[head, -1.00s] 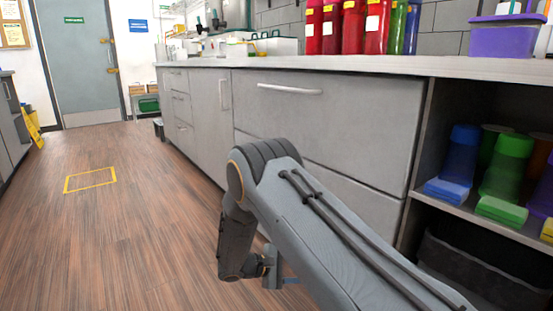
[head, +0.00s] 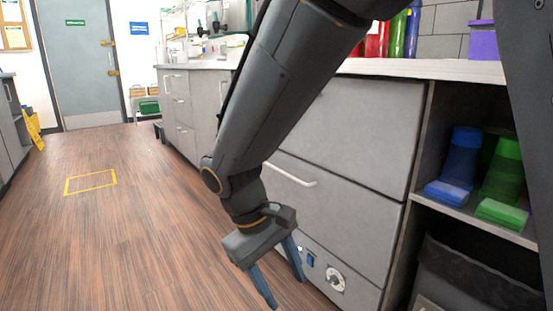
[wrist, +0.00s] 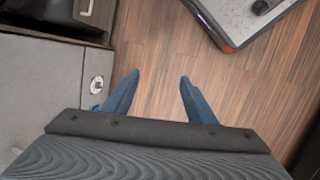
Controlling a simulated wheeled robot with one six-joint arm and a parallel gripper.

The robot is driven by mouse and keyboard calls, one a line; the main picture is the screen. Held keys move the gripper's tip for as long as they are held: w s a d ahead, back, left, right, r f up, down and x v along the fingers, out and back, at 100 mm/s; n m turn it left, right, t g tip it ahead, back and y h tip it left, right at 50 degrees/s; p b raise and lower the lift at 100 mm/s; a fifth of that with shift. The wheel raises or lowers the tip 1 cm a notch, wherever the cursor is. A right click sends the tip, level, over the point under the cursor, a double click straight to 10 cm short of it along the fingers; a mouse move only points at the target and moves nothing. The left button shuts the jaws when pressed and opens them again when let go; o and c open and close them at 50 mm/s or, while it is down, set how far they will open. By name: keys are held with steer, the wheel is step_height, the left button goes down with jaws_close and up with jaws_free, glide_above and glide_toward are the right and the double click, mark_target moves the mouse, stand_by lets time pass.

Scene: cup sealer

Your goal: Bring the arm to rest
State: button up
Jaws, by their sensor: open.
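My gripper (head: 287,290) hangs at the end of my arm in the head view, pointing down over the wood floor in front of the grey cabinets. Its two blue fingers are spread apart with nothing between them. In the wrist view my gripper (wrist: 158,82) also shows open and empty, with bare floor between the fingertips. My arm reaches down from the upper right and hides part of the cabinets and counter.
Grey drawers (head: 335,140) stand just right of my gripper, with a dial panel (head: 335,278) low down. The floor (head: 110,240) to the left is clear, with a yellow marked rectangle (head: 91,181).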

steer(key=s+a+r+m+y, duration=0.1)
steer(key=s+r+y, duration=0.2)
steer(key=s, duration=0.4)
steer(key=s+a+r+y, duration=0.2)
steer(key=s+y, duration=0.1)
steer(key=s, duration=0.5)
steer(key=d+r+m+p, duration=0.2)
steer(key=d+r+p, duration=0.5)
steer(key=p, duration=0.5)
steer(key=d+r+m+h+p, duration=0.1)
steer(key=d+r+m+p, duration=0.1)
steer(key=d+r+p, duration=0.5)
steer(key=d+r+m+h+p, duration=0.1)
steer(key=d+r+m+p, duration=0.2)
steer(key=d+r+p, duration=0.4)
steer(key=shift+w+r+p, duration=0.3)
steer(key=shift+r+p, duration=3.7)
steer(key=shift+p, duration=2)
